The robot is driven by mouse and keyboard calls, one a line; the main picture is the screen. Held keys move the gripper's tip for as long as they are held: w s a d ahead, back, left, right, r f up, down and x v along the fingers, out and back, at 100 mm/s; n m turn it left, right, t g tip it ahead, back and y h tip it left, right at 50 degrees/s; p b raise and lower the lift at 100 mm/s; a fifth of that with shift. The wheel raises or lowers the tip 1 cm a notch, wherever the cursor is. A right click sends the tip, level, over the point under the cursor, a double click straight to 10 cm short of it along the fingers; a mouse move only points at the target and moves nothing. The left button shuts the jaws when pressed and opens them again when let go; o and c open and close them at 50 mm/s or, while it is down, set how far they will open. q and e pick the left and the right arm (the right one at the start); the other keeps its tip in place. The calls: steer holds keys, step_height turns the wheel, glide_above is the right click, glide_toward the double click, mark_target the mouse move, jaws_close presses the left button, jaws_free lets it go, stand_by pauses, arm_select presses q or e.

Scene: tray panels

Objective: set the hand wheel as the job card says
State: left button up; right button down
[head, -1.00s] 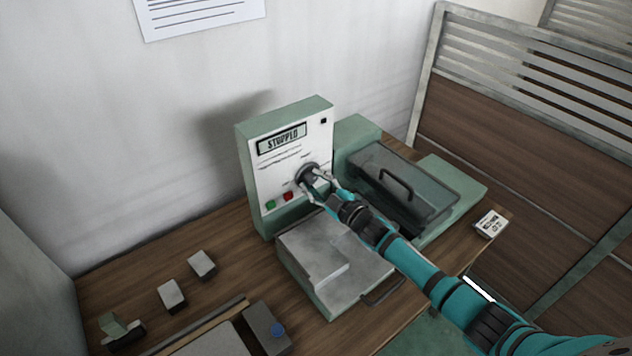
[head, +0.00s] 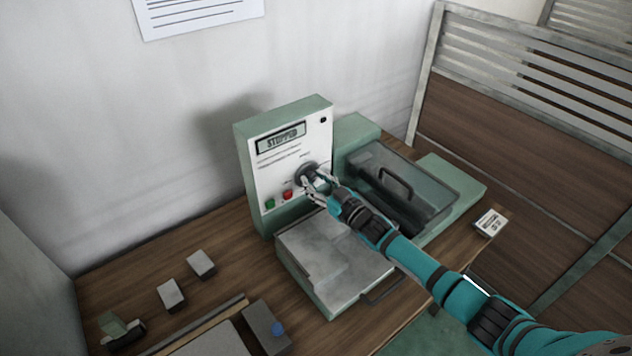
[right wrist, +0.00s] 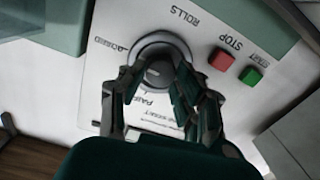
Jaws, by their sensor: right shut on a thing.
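The hand wheel (head: 306,172) is a dark round knob on the white front panel of a green machine (head: 284,104). My right gripper (head: 315,182) is at the wheel and shut on it. In the right wrist view the wheel (right wrist: 158,68) sits between the two fingers of the gripper (right wrist: 155,92), which partly hide it and the lettering around it. The machine's display (head: 282,137) appears to read STOPPED. A red button (head: 288,195) and a green button (head: 270,203) are left of the wheel. No job card is readable here. My left gripper is out of view.
A tray unit with a grey cover (head: 330,255) stands below the panel. A bin with a dark handled lid (head: 400,185) is to the right. Small blocks (head: 201,263) lie on the table's left. A printed sheet (head: 200,14) hangs on the wall, too small to read.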

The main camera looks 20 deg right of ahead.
steer(key=shift+f, duration=0.15)
steer(key=c, duration=1.1)
jaws_free()
steer(key=shift+c, duration=0.2)
steer(key=shift+o, duration=1)
steer(key=v, duration=1.2)
